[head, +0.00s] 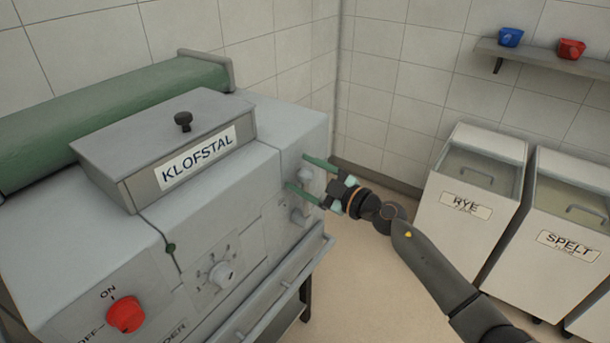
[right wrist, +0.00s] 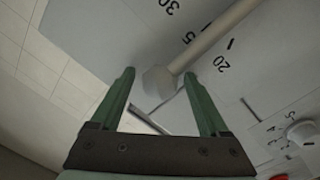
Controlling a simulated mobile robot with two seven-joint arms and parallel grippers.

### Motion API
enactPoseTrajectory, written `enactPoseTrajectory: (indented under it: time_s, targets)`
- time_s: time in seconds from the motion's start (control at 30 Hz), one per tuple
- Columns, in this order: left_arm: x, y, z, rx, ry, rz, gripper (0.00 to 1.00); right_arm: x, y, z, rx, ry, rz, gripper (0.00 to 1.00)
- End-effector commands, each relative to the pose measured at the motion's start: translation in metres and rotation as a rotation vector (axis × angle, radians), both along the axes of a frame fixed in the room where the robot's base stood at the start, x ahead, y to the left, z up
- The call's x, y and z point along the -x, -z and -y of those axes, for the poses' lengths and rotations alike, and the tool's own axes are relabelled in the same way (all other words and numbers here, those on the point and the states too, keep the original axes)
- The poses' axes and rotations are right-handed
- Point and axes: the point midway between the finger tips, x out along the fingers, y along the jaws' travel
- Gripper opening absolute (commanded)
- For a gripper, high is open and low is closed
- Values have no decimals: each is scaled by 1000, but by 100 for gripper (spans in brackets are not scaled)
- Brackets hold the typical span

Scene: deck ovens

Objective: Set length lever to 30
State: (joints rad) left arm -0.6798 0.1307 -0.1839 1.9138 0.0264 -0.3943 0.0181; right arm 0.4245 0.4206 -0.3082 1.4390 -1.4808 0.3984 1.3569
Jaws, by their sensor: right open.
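The length lever (right wrist: 212,38) shows in the right wrist view as a pale rod ending in a grey faceted knob (right wrist: 158,82). My right gripper (head: 298,172) is at the machine's right end in the head view. Its green fingers are open, one on each side of the knob in the right wrist view (right wrist: 158,74). Contact cannot be told. My left gripper is out of view.
The grey machine (head: 75,240) labelled KLOFSTAL has a red ON/OFF switch (head: 126,315) and a dial (head: 222,274) on its front. RYE (head: 440,235) and SPELT (head: 555,270) bins stand at right. Open floor (head: 365,290) lies between machine and bins.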

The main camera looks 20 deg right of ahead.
Motion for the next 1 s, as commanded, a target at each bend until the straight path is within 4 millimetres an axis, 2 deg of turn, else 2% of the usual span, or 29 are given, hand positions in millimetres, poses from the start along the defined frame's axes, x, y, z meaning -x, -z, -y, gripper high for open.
enactPoseTrajectory:
  time_s: [0.07, 0.73, 1.0]
  targets:
    - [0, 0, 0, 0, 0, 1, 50, 0, 0, 0, 0, 0, 0, 78]
    - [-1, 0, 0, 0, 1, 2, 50, 0, 0, 1, 0, 0, 0, 2]
    - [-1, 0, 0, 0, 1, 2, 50, 0, 0, 1, 0, 1, -1, 0]
